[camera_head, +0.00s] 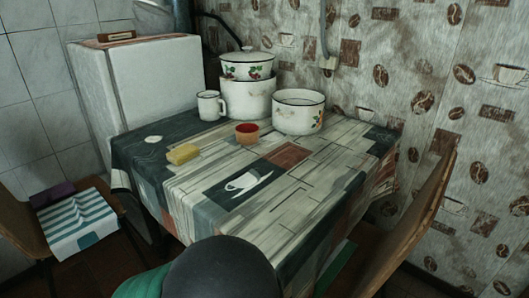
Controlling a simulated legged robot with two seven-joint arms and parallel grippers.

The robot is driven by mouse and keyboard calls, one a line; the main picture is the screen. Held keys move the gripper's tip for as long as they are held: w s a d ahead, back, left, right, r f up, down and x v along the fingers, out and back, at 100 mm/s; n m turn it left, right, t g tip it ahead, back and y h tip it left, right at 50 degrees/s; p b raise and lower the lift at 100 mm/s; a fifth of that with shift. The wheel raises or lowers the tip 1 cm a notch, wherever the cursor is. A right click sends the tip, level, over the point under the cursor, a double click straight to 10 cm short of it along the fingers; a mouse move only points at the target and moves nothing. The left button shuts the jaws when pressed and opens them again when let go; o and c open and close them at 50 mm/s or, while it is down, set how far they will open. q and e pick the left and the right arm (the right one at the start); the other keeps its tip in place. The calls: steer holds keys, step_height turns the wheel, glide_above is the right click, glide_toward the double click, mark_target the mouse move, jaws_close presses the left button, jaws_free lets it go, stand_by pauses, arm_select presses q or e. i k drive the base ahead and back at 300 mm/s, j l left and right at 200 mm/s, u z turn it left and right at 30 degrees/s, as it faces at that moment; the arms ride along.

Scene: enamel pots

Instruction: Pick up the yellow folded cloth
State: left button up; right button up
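A small yellow block-like thing (183,153), which looks like the folded cloth, lies on the left part of the table (285,205). It rests flat on the patterned tablecloth, with clear cloth around it. Whether it is cloth or sponge is hard to tell at this size. Neither of my grippers shows in the head view.
A white mug (210,106), stacked enamel pots (248,98), a wide pot (298,112) and a red-brown cup (247,133) stand behind and right of it. A small white item (153,139) lies left. Chairs (400,235) flank the table. A dark rounded shape fills the bottom edge.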

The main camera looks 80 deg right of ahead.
mark_target(179, 156)
steer(key=j+z, duration=0.1)
steer(key=z, duration=0.85)
steer(key=k+j+z, duration=0.1)
steer(key=z, duration=0.85)
steer(key=k+z, duration=0.1)
steer(key=z, duration=0.35)
steer(key=i+j+z, duration=0.15)
steer(key=j+z, duration=0.15)
steer(key=z, duration=0.15)
steer(key=i+j+z, duration=0.1)
steer(key=j+z, duration=0.6)
steer(key=z, duration=0.2)
